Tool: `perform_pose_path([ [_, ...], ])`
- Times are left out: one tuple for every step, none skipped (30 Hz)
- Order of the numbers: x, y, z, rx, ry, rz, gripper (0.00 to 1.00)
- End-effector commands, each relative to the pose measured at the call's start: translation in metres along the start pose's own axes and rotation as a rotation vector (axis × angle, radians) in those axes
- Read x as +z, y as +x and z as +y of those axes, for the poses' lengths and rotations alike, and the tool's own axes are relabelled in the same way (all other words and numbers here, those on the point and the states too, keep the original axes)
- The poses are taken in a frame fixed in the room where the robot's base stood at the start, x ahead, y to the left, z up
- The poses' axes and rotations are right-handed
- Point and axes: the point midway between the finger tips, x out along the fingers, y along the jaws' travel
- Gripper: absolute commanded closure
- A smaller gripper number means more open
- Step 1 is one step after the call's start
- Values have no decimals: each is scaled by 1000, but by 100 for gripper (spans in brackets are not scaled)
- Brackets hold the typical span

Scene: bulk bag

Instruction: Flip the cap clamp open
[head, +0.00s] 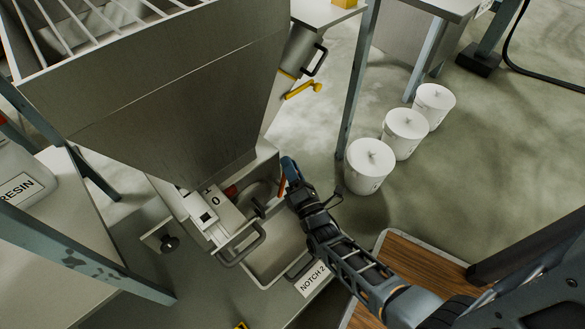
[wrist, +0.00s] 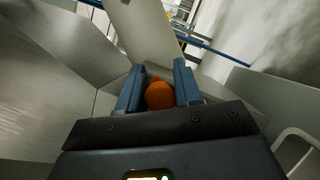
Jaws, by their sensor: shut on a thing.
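My gripper (head: 290,172) is beside the lower right side of the big grey hopper, above the metal tray. In the wrist view, its two blue fingers (wrist: 159,88) are shut on a round orange knob (wrist: 160,96). In the head view, a thin orange-red strip (head: 281,188) shows at the fingers, and I take it for the same part. It looks like the handle of the cap clamp, but the rest of the clamp is hidden behind the fingers and the hopper. I cannot tell how far open the clamp is.
The grey hopper (head: 170,110) fills the upper left. Below it is a metal tray (head: 275,262) with handles and a label reading NOTCH 2.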

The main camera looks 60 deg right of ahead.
Motion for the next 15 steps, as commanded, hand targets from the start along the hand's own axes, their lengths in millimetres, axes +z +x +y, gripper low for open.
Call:
perform_pose_path([
  [-5,-1,1,4,-2,12,100],
  [-6,-1,2,5,-5,12,100],
  [-6,-1,2,6,-7,13,100],
  [-6,-1,2,6,-9,13,100],
  [-6,-1,2,6,-10,13,100],
  [-6,-1,2,7,-10,14,100],
  [-6,-1,2,7,-10,14,100],
  [-6,-1,2,7,-10,15,100],
  [-7,-1,2,6,-10,15,100],
  [-7,-1,2,6,-10,15,100],
  [-7,-2,2,6,-10,15,100],
  [-7,-2,2,6,-10,16,100],
  [-7,-2,2,6,-10,16,100],
  [-7,-2,2,6,-10,16,100],
  [-7,-2,2,6,-10,17,63],
])
